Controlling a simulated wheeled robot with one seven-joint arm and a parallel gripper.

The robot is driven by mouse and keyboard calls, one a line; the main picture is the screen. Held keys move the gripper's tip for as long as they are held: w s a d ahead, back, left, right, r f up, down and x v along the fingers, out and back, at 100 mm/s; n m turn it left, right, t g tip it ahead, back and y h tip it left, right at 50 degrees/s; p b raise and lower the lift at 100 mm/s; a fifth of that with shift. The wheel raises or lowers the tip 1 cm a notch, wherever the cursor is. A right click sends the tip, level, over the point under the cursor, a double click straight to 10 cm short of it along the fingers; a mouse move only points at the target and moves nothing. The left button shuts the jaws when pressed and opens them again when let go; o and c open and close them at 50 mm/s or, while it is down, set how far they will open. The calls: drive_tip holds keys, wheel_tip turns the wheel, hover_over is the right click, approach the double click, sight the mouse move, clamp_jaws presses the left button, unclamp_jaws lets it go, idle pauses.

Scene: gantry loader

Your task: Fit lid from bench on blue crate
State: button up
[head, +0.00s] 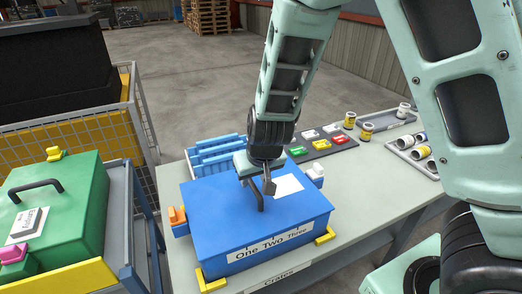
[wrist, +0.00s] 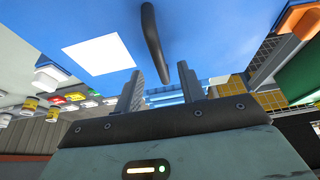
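A blue crate (head: 278,248), labelled "One Two Three", stands on the bench between yellow corner pieces. A blue lid (head: 225,205) lies over its top and looks level, though I cannot tell whether it is fully seated. The lid carries a white sheet and a dark arched handle (wrist: 152,40). My gripper (head: 266,186) points down at the handle. In the wrist view my gripper (wrist: 160,70) is open, with the handle's near end between or just beyond the fingertips; contact is not clear. An orange latch (head: 177,217) is at the crate's left and a white latch (head: 316,172) at its right.
A green lidded crate (head: 65,190) stands on a rack at left. Behind the blue lid is a blue slatted rack (head: 215,150). Coloured blocks on a dark tray (head: 320,145) and several cans (head: 366,131) occupy the bench's far right. Bare bench (head: 365,195) lies right of the crate.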

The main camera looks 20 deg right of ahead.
drive_tip(key=p+v, duration=0.6)
drive_tip(key=v, duration=0.6)
drive_tip(key=shift+r, duration=0.3)
